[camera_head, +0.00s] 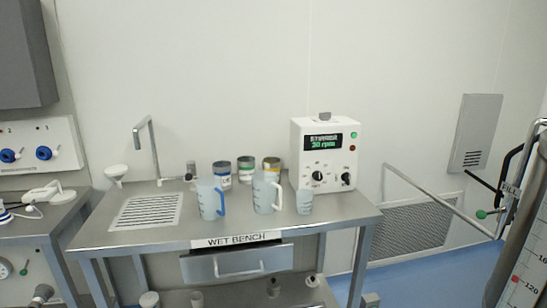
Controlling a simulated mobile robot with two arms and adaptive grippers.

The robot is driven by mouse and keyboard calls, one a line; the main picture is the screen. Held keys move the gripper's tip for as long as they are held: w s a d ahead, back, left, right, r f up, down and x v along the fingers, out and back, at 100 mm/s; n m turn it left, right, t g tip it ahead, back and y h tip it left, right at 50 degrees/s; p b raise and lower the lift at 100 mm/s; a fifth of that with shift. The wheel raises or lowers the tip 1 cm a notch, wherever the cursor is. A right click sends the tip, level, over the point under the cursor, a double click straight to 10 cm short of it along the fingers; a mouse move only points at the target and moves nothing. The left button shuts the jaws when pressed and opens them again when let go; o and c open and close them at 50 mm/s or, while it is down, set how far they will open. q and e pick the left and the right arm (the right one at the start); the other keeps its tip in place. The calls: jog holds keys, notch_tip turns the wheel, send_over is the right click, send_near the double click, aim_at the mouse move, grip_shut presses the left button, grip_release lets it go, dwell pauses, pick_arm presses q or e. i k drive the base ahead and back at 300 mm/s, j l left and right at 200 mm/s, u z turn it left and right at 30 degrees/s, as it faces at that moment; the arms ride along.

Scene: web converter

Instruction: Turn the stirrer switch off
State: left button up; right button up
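The stirrer (325,155) is a white box standing at the back right of the steel wet bench. Its display (324,141) is lit and reads about 20 rpm in green. Below the display are two black knobs, a left one (318,177) and a right one (346,179), each with small markings too small to read. A green round button or lamp (354,135) and a red one (353,148) sit on the right of its front. Which control is the switch, I cannot tell. Neither of my grippers shows in the head view.
Several cans (246,170) stand behind the jugs. A tap (148,150) and drain grate (147,210) are at left. A gauged column (520,265) stands at right. Blue floor (430,270) is open between.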

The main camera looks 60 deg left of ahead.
aim_at(346, 176)
jog(key=u, duration=1.65)
jog(key=i+l, duration=0.1)
jog(key=i, duration=0.4)
jog(key=j+u, duration=0.05)
